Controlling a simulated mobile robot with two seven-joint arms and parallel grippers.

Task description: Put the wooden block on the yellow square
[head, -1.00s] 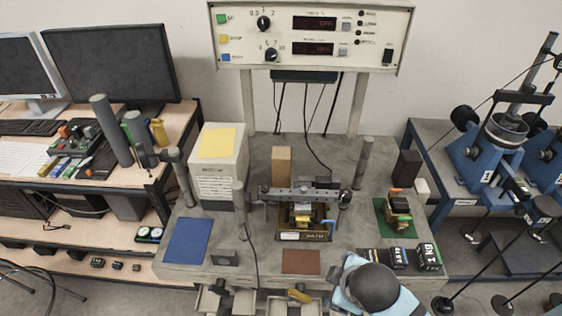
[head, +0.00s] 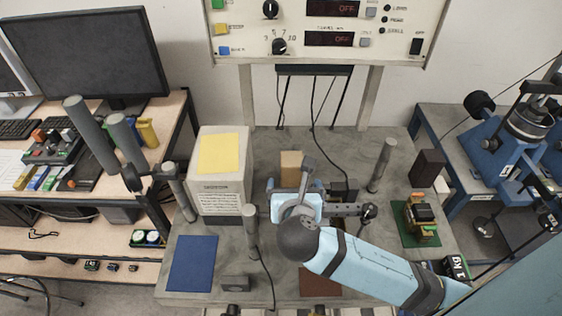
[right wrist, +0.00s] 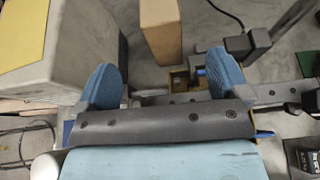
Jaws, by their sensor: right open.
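The wooden block (head: 291,165) is a tan upright block standing at the back of the grey bench, partly hidden behind my right gripper in the head view. The yellow square (head: 219,153) lies on top of a pale box left of the block. My right gripper (head: 297,187) is open and empty, in front of the block. In the right wrist view the block (right wrist: 160,28) stands beyond the gap between the blue fingers (right wrist: 161,78), apart from them. The yellow square (right wrist: 20,30) shows at upper left there. My left gripper is not in view.
The pale box (head: 220,188) stands close left of my gripper. A metal lever beam (head: 345,210) lies below and right of it. Grey posts (head: 251,230) and (head: 382,165) rise from the bench. A dark block (head: 428,167) stands at right. A cable runs behind.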

